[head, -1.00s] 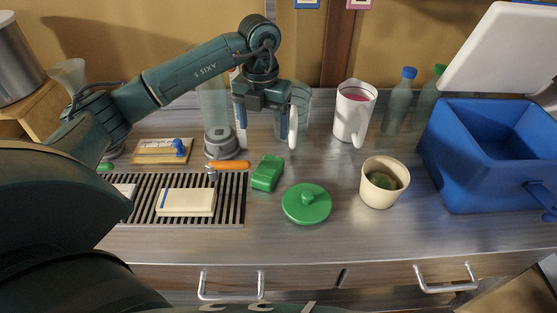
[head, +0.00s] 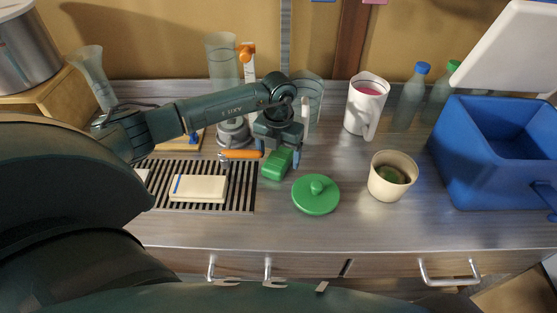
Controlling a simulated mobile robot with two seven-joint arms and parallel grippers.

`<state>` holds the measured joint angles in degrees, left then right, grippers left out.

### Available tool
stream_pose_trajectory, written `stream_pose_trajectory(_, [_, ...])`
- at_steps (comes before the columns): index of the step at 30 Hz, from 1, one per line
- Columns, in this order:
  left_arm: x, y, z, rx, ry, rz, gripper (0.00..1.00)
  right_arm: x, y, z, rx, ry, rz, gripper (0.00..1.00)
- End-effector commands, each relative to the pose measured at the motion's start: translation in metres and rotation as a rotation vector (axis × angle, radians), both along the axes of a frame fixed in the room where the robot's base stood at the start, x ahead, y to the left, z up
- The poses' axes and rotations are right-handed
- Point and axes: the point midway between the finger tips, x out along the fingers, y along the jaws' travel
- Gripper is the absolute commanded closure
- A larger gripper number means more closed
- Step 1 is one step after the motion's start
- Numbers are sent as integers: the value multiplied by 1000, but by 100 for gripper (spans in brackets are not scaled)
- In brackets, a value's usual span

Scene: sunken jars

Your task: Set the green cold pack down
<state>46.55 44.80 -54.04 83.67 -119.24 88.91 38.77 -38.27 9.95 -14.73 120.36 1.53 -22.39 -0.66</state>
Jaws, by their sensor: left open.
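The green cold pack (head: 277,166), a small rounded block, lies on the steel counter (head: 290,225) just right of the slotted drain grate. My left gripper (head: 279,160) is open and points down over the pack, one finger on each side of it. The gripper hides the pack's far end, and I cannot tell whether the fingers touch it. My right gripper is not in view.
A round green lid (head: 316,195) lies close at the right, with a cream pot (head: 392,176) beyond it. An orange-handled tool (head: 240,154) is close at left. A white block (head: 199,188) lies on the grate (head: 240,190). A blue cooler (head: 490,185) stands at right.

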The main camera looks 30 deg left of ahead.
Motion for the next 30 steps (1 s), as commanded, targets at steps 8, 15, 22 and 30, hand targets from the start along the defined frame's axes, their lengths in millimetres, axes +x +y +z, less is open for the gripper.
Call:
stream_pose_trajectory(8, [0, 0, -3, 0, -1, 0, 23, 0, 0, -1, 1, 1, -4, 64])
stream_pose_trajectory(15, [0, 0, -2, 0, -1, 0, 43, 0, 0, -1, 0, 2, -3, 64])
stream_pose_trajectory(22, [0, 0, -2, 0, -1, 0, 62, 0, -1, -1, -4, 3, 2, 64])
stream_pose_trajectory(30, [1, 0, -2, -1, -2, 0, 80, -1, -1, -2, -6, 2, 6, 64])
